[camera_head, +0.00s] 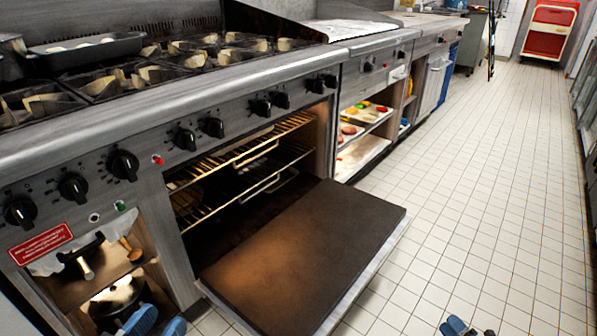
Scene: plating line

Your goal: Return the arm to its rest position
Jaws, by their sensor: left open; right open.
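My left gripper (158,325) shows at the bottom edge, left of centre, as two blue fingertips set apart. It is open, with nothing seen between the tips, in front of the lower shelf opening beside the oven. My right gripper (468,329) shows at the bottom edge, right of centre, over the tiled floor. Its blue fingertips are apart and it is open, with nothing seen in it. Most of both grippers and both arms are cut off by the frame.
The oven door (310,255) is folded down flat and juts into the aisle between my grippers. Wire racks (240,160) show inside the oven. A dark tray (88,45) sits on the stove top (170,88). The tiled floor (475,190) to the right is clear.

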